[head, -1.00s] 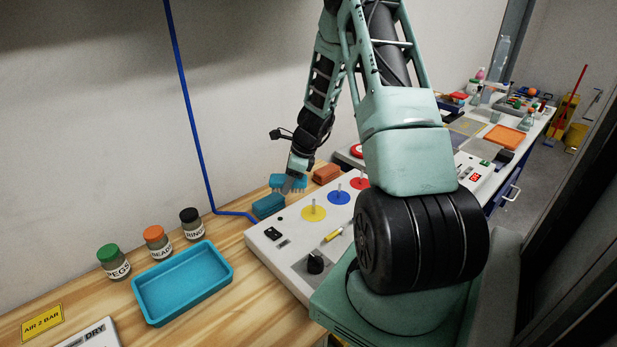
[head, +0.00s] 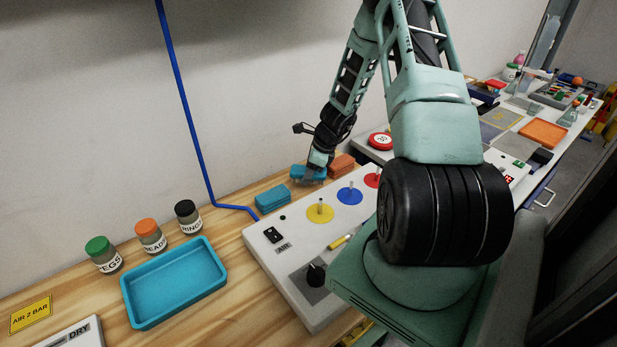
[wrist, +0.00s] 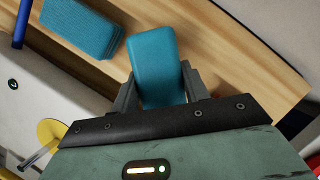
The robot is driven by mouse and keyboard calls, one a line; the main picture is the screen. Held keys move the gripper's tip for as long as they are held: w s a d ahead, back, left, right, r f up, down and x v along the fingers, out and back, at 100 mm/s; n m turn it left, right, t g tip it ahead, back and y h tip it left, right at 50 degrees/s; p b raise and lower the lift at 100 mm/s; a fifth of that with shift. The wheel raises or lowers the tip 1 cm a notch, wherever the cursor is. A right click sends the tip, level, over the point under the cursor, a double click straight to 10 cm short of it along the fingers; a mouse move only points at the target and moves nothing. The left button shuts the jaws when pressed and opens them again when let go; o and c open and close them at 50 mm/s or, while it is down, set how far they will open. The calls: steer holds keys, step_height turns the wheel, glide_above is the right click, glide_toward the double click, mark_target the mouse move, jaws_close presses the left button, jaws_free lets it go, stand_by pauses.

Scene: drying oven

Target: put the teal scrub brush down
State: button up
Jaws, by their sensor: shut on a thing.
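The teal scrub brush (head: 305,174) is between the fingers of my gripper (head: 313,178), at the back of the wooden bench. In the wrist view my gripper (wrist: 163,92) is shut on the brush (wrist: 154,58), whose smooth teal top points away from the palm. The brush is over bare wood beside the control panel. I cannot tell whether its underside touches the bench.
The white control panel (head: 262,247) with colored discs stands in front. A blue tray (head: 135,308) and several jars are left.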

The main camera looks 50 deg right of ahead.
steer(key=shift+f, duration=1.25)
